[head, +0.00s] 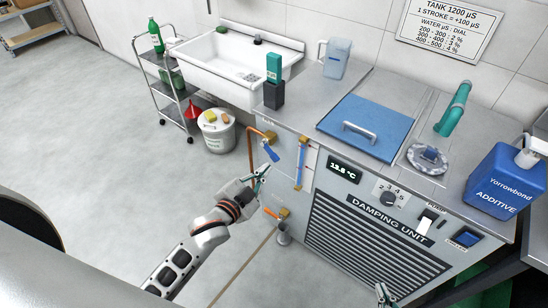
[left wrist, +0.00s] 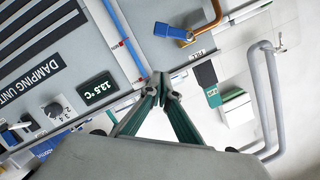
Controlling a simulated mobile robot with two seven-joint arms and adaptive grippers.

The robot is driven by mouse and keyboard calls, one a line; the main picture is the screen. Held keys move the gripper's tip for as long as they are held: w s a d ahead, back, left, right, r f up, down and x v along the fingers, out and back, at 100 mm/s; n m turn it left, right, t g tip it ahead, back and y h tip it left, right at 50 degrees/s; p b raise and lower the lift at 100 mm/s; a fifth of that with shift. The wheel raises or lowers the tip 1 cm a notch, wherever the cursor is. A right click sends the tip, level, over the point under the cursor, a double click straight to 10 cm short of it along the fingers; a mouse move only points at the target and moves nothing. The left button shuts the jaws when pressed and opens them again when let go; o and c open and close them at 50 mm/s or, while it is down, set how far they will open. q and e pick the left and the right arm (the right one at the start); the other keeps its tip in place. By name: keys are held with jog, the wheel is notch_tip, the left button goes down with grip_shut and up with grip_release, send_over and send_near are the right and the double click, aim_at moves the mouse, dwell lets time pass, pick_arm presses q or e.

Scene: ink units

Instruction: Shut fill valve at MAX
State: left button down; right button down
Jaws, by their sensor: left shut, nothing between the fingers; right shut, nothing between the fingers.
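The fill valve's blue lever (head: 271,152) hangs slanting down from its brass body on the copper pipe, on the front of the damping unit. The lever also shows in the left wrist view (left wrist: 172,32). The level tube (head: 301,160) stands right of the valve with blue liquid in it; it shows in the left wrist view (left wrist: 127,42). Its MAX mark is too small to read. My left gripper (head: 264,169) is shut and empty, just below and left of the lever; its fingertips (left wrist: 161,84) appear apart from it. My right gripper (head: 382,290) is shut at the bottom.
A lower valve with an orange handle (head: 271,213) sits below, above a metal cup (head: 283,236). The unit's top carries a blue lid (head: 345,132) and a blue additive jug (head: 497,180). A white bucket (head: 216,135) stands left. The floor at left is clear.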

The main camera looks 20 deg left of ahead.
pick_arm(q)
send_over(273, 157)
jog(key=s+d, duration=0.3)
jog(key=s, duration=0.1)
jog(key=f, duration=0.2)
jog(key=shift+w+a+f+b, duration=0.3)
jog(key=shift+w+a+f, duration=0.15)
jog(key=shift+f, duration=0.15)
jog(key=shift+w+a+f+b, duration=0.3)
jog(key=shift+w+a+f, duration=0.1)
jog(key=shift+f, duration=0.2)
jog(key=shift+w+a+f, duration=0.1)
jog(key=shift+a+f, duration=0.15)
jog(key=shift+f, duration=0.1)
